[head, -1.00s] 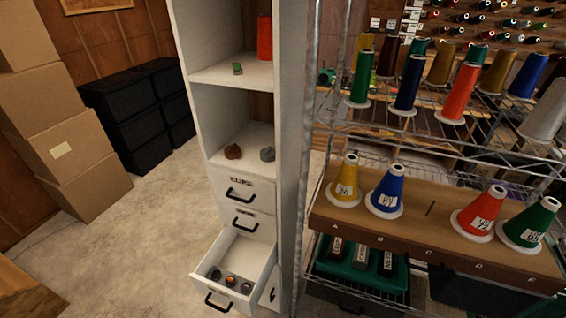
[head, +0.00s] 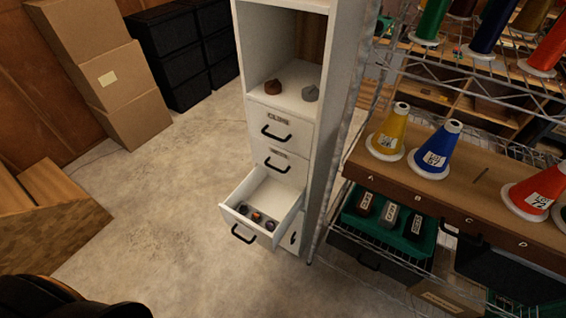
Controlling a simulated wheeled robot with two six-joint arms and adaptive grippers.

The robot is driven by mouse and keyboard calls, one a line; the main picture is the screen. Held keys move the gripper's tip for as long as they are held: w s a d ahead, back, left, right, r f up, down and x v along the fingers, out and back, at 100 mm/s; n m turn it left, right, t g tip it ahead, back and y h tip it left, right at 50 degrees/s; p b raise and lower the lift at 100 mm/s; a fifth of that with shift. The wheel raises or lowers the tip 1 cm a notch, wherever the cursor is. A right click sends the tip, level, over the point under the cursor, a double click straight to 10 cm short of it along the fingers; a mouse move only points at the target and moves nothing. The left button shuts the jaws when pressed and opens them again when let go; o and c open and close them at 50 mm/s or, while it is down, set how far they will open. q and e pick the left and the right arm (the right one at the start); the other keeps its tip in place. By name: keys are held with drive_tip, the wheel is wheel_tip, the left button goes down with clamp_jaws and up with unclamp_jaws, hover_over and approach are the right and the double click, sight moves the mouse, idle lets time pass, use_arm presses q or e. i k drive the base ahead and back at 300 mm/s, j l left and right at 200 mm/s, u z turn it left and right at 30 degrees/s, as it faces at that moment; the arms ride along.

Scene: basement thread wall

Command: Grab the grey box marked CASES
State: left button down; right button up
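A grey box (head: 388,214) stands in a green tray (head: 356,222) on the lower level of the wire rack, at the right of the head view. It is the middle one of three small boxes. Its pale label is too small to read surely. A dark brown-red box (head: 366,203) stands to its left and a black box (head: 414,224) to its right. Neither of my grippers shows. A dark rounded shape at the bottom left corner seems to be part of me.
A brown shelf (head: 440,195) with thread cones overhangs the tray. A white cabinet (head: 319,150) stands left of the rack, with an open drawer (head: 238,220) jutting out. Cardboard boxes (head: 110,75) stand at the left. The floor (head: 170,210) between is clear.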

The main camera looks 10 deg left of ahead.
sight(388, 216)
drive_tip(key=k+j+u, duration=0.15)
drive_tip(key=k+j, duration=0.15)
drive_tip(key=k, duration=0.2)
drive_tip(key=k+j+u, duration=0.2)
drive_tip(key=k+j, duration=0.15)
drive_tip(key=k, duration=0.15)
